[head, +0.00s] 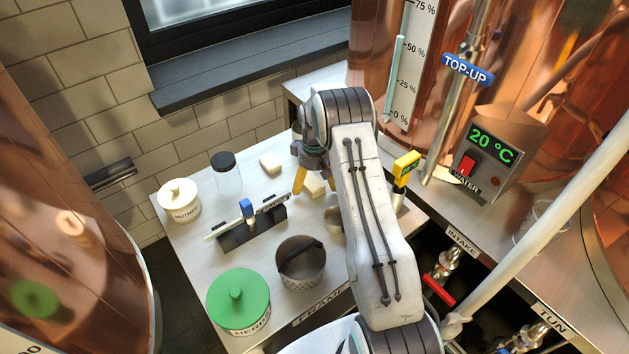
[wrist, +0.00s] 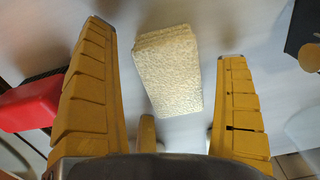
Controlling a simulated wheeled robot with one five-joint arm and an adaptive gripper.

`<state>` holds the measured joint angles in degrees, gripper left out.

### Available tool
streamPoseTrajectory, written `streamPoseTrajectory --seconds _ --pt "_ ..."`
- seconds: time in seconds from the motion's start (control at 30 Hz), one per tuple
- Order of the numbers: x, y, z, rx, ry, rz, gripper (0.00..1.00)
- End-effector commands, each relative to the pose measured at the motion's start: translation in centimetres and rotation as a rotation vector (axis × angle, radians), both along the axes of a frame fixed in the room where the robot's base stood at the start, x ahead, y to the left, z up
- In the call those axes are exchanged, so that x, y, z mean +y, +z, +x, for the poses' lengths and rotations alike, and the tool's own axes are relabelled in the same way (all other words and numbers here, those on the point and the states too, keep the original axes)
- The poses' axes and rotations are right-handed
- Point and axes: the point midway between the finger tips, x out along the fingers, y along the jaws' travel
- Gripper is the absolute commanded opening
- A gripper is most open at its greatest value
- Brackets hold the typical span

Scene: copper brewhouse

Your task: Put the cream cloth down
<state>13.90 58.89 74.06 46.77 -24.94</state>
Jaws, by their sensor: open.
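A cream folded cloth (wrist: 167,72) lies flat on the pale worktop between my two yellow fingers in the wrist view. In the head view a cream piece (head: 315,188) lies beside my gripper (head: 303,183), partly hidden by the arm; it seems to be this cloth. My gripper is open, and in the wrist view its fingers (wrist: 165,42) stand apart on either side of the cloth, with gaps on both sides. A second cream piece (head: 270,163) lies further back on the worktop, left of my gripper.
The worktop (head: 200,250) holds a dark-lidded glass jar (head: 227,177), a white lidded pot (head: 180,200), a black stand (head: 250,232), a perforated metal basket (head: 301,270) and a green-lidded pot (head: 238,300).

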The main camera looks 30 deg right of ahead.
Motion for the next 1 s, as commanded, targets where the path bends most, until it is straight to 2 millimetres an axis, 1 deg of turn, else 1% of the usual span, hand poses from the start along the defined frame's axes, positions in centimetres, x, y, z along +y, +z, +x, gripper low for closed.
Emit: streamPoseTrajectory --seconds 0.17,0.27,0.33,0.47,0.8,1.0 --pt "0.0 0.2 0.0 0.0 0.0 0.0 0.93" --pt "0.0 0.6 0.0 -0.001 0.0 -0.001 0.93" --pt "0.0 1.4 0.1 -0.002 0.0 -0.001 0.93" --pt "0.0 3.2 0.1 -0.005 0.0 -0.001 0.93" --pt "0.1 9.0 0.1 -0.003 0.0 -0.001 0.93" --pt "0.1 11.2 0.0 -0.002 0.0 -0.001 0.93"
